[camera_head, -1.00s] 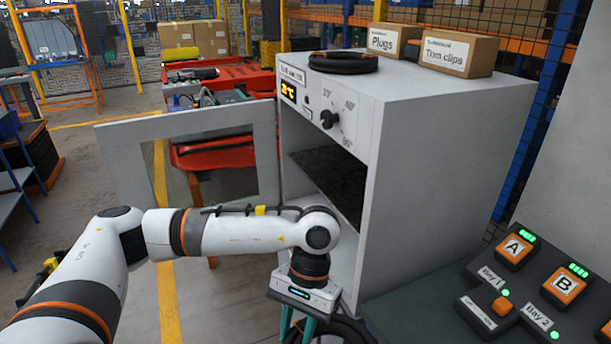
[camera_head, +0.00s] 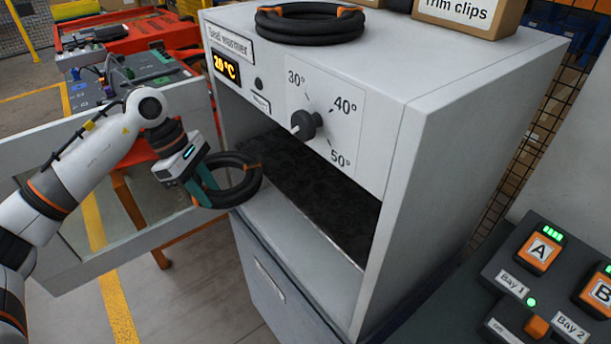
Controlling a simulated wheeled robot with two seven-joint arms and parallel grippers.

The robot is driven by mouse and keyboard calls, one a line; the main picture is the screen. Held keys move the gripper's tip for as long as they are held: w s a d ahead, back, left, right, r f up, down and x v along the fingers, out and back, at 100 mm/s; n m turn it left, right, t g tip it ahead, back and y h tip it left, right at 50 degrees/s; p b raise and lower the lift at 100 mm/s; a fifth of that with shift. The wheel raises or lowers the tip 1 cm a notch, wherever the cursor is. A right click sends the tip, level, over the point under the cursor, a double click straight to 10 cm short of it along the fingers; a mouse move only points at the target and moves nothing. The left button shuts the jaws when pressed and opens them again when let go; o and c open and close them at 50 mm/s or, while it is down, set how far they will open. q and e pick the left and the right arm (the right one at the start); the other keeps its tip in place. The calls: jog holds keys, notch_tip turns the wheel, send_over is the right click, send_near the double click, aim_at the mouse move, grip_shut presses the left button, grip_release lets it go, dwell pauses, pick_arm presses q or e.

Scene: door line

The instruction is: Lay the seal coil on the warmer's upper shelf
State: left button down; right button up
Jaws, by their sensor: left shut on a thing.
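The seal warmer (camera_head: 440,130) is a grey cabinet with its front open. A dark shelf (camera_head: 310,190) shows inside it, above a pale lower surface (camera_head: 290,250). My left gripper (camera_head: 208,188) is shut on a black seal coil (camera_head: 240,194) with orange ties. It holds the coil tilted in front of the opening's left side, at about the dark shelf's height in the picture; I cannot tell whether the coil touches the cabinet. A second black coil (camera_head: 310,28) lies on the warmer's top. My right gripper is not in view.
The warmer's windowed door (camera_head: 150,237) stands open to the left, behind my left arm. A dial (camera_head: 306,124) juts out above the opening. A Trim clips box (camera_head: 465,15) stands on top. A button panel (camera_head: 510,275) is at the lower right. The visible shelf is empty.

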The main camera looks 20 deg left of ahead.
pick_arm(q)
jog(key=shift+w+a+r+n, duration=0.1)
jog(key=shift+w+a+n, duration=0.25)
jog(key=shift+w, duration=0.1)
jog(key=shift+w+d+r, duration=0.1)
jog(key=shift+w+d, duration=0.1)
jog(key=shift+w, duration=0.1)
jog(key=d+p, duration=0.2)
jog(key=d, duration=0.3)
jog(key=w+d+f+p, duration=0.1)
jog(key=d+p, duration=0.2)
jog(key=d, duration=0.3)
jog(key=w+d+p, duration=0.1)
jog(key=d+p, duration=0.1)
jog(key=d, duration=0.4)
jog(key=shift+d+f+p, duration=0.15)
jog(key=shift+p, duration=0.25)
jog(key=shift+s+f, duration=0.1)
